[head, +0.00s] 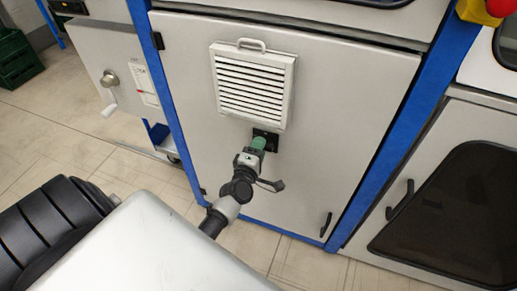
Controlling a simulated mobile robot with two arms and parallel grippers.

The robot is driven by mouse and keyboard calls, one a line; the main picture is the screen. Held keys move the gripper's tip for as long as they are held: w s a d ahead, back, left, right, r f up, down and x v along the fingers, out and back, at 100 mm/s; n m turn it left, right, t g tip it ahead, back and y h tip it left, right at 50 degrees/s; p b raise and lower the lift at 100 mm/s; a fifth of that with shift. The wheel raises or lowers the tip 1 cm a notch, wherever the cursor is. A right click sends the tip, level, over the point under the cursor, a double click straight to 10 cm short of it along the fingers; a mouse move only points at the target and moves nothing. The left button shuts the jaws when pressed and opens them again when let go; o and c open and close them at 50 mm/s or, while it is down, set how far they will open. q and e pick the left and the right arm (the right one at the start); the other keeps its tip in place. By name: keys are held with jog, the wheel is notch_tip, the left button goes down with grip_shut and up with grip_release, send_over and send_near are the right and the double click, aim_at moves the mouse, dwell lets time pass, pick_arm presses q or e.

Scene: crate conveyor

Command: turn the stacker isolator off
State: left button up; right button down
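A small black square plate (272,139) sits on the grey cabinet door just under the vent. It looks like the stacker isolator; no lettering on it is readable. A short green round part (259,143) stands out from it. My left gripper (252,154), on a grey and black wrist, reaches up from below to this green part and overlaps it in the head view. The fingers are small and merge with the green part, so I cannot tell whether they are open or shut, or touching. The isolator's position is partly hidden by my gripper. My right gripper is not in view.
A louvred vent (254,88) with a handle juts out just above the plate. Blue posts (395,130) frame the cabinet door (330,110). A grey box (130,50) with a round knob and a pale lever is at left. A dark green crate (16,58) stands on the floor.

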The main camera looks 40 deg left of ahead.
pick_arm(q)
jog(key=shift+s, duration=0.1)
jog(key=v, duration=1)
jog(key=shift+s, duration=0.3)
jog(key=s+d+f+m+g+h+p, duration=0.35)
jog(key=s+f+m, duration=0.3)
jog(key=f, duration=0.45)
jog(key=s+d+f+m+g+h+p, duration=0.2)
jog(key=s+d+f+m+g, duration=0.4)
jog(key=f, duration=0.6)
jog(key=s+a+f+m+g+p, duration=0.1)
jog(key=s+f+m+g, duration=0.1)
jog(key=s, duration=0.5)
jog(key=s+f+m+g+p, duration=0.1)
jog(key=s+f+m+g, duration=0.1)
jog(key=s+m, duration=0.3)
jog(key=s+a+f+m+g+y+p, duration=0.1)
jog(key=s+f+m+g, duration=0.2)
jog(key=s, duration=0.6)
jog(key=shift+a+f+m, duration=0.3)
jog(key=shift+f+m, duration=0.05)
jog(key=shift+f, duration=0.5)
